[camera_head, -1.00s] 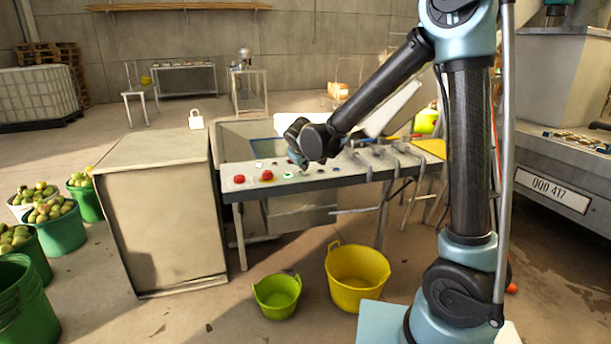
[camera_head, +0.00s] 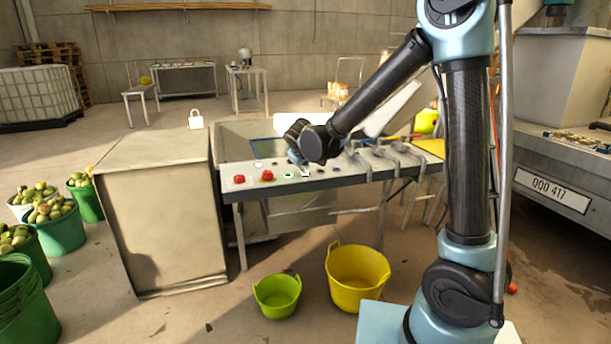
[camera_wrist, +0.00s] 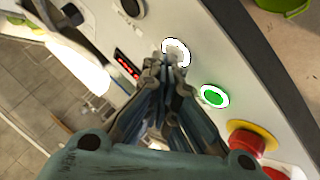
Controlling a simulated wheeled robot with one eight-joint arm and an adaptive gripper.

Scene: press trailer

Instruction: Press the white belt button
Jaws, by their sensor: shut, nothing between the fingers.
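The white button (camera_wrist: 176,46) is a round white-ringed button on the pale control panel (camera_wrist: 225,60) in the wrist view. My gripper (camera_wrist: 172,62) is shut and empty, with its fingertips over the near edge of the white button and hiding part of it. Whether the tips touch the button I cannot tell. A green button (camera_wrist: 214,97) with a white ring sits beside it to the lower right. In the head view my gripper (camera_head: 304,168) hangs low over the control panel (camera_head: 335,181), where the white button is too small to make out clearly.
A red mushroom button on a yellow base (camera_wrist: 247,138) lies beyond the green one, and a dark button (camera_wrist: 132,7) on the other side. A red digit display (camera_wrist: 127,66) is close to the fingers. Levers (camera_head: 385,155) stand right of my gripper.

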